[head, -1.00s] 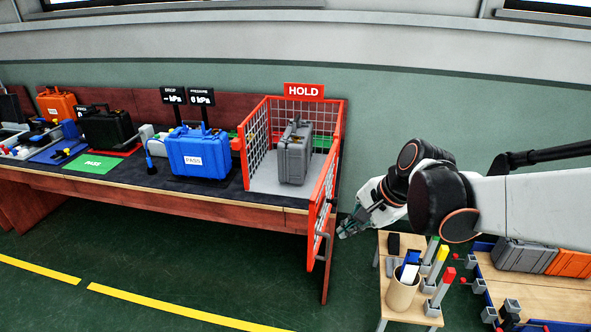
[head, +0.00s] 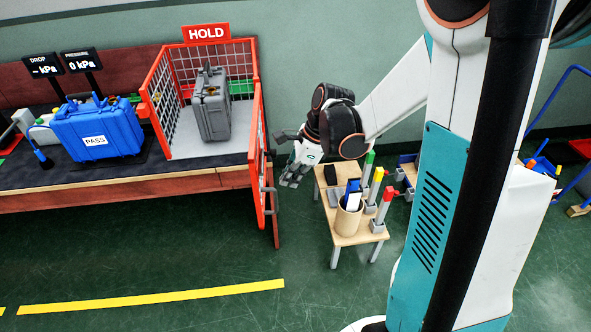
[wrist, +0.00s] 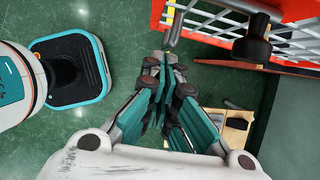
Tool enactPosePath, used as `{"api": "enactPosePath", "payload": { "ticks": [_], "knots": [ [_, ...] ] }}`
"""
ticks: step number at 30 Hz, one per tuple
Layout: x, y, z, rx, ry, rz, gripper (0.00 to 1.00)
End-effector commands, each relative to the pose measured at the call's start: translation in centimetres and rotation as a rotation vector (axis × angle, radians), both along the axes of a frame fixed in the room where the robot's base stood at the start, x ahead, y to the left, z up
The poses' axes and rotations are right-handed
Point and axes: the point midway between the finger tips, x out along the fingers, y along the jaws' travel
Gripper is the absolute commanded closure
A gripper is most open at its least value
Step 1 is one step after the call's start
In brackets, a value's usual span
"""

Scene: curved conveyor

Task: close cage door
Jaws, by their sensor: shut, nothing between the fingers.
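The red cage (head: 158,105) under the HOLD sign stands on the bench, with a grey case (head: 211,106) inside. Its red mesh door (head: 257,135) stands open, swung out past the bench's front edge at the cage's right side. The door has a grey bar handle (head: 268,191). In the wrist view, a red mesh panel (wrist: 207,22) crosses the top right, with a grey hooked handle (wrist: 177,22) and a black knob (wrist: 252,45). My gripper (head: 288,181) is just right of the door, shut and empty. In the wrist view its fingertips (wrist: 165,62) lie below the handle, apart from it.
A blue PASS case (head: 97,128) sits on the bench left of the cage. The green floor in front of the bench is clear.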

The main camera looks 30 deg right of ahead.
Motion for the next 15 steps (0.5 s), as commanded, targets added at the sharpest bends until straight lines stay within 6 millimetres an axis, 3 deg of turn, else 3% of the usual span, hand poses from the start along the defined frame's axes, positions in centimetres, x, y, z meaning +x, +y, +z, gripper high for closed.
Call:
{"api": "enactPosePath", "payload": {
  "ticks": [4,9,15],
  "knots": [
    [0.4,1.0,-3.0,0.000,0.000,0.002,1.00],
    [1.4,3.3,-2.6,-0.001,-0.001,0.004,1.00],
    [1.9,4.5,-2.5,0.000,0.000,0.001,1.00]
  ]
}}
